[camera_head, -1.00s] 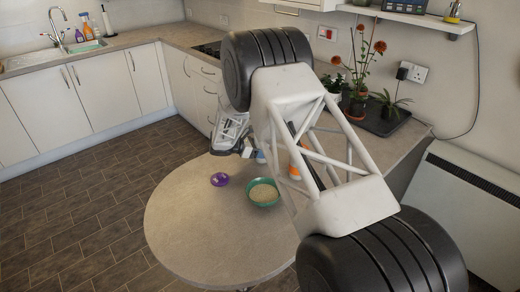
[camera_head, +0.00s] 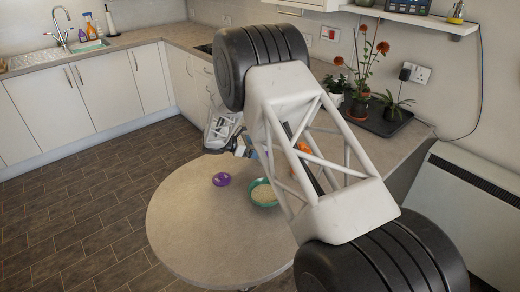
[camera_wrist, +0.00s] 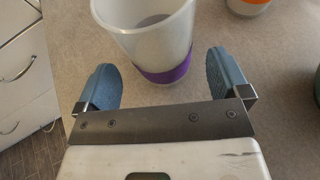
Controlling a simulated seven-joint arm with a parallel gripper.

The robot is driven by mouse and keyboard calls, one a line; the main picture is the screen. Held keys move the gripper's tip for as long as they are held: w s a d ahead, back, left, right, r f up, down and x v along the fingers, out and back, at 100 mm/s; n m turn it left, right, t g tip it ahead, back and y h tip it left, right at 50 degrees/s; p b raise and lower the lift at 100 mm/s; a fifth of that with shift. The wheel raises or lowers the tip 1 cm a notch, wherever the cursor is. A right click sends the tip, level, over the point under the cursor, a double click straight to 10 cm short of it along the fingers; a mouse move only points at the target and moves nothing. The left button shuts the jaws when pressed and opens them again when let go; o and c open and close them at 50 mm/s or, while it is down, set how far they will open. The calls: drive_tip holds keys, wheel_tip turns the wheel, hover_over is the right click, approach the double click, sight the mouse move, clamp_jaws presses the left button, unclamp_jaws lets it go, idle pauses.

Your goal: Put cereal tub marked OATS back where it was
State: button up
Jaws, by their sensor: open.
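A translucent open tub with a purple band (camera_wrist: 163,72) stands just ahead of my gripper in the wrist view. It looks mostly empty, and I read no OATS mark on it. My gripper (camera_wrist: 162,66) is open, with blue fingers either side of the tub's lower part and gaps showing at both sides. In the head view my gripper (camera_head: 246,152) is at the table's far edge, and the tub is not clear there. A purple lid (camera_head: 221,179) lies on the round table (camera_head: 190,230).
A green bowl of pale grains (camera_head: 263,193) stands on the table right of the lid. An orange-and-white container (camera_wrist: 248,4) is at the wrist view's top right. Potted plants (camera_head: 358,108) stand on a dark tray. The table's front left is clear.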

drive_tip(key=v, duration=0.8)
drive_tip(key=shift+r, duration=0.1)
idle(0.7)
drive_tip(key=s+d+r+m+g+y, duration=0.25)
drive_tip(key=s+d+r+m, duration=0.35)
drive_tip(key=s+d+r, duration=0.6)
drive_tip(key=s+d+r+m+g+y, duration=0.25)
drive_tip(key=s+d+r+m, duration=0.25)
drive_tip(key=s+d+r, duration=0.55)
drive_tip(key=s+d+r+m+y, duration=0.1)
drive_tip(key=s+d+m, duration=0.3)
drive_tip(key=s, duration=0.6)
drive_tip(key=s+d+r+m+t+y, duration=0.1)
drive_tip(key=s+d+m+y, duration=0.3)
drive_tip(key=s, duration=0.7)
drive_tip(key=s+d+r+m+t+y, duration=0.1)
drive_tip(key=s+d, duration=0.4)
drive_tip(key=s, duration=0.5)
drive_tip(key=m+y, duration=0.1)
drive_tip(key=m, duration=0.1)
drive_tip(key=shift+s+r+m, duration=0.25)
drive_tip(key=shift+r+m, duration=0.05)
drive_tip(key=shift+m, duration=0.1)
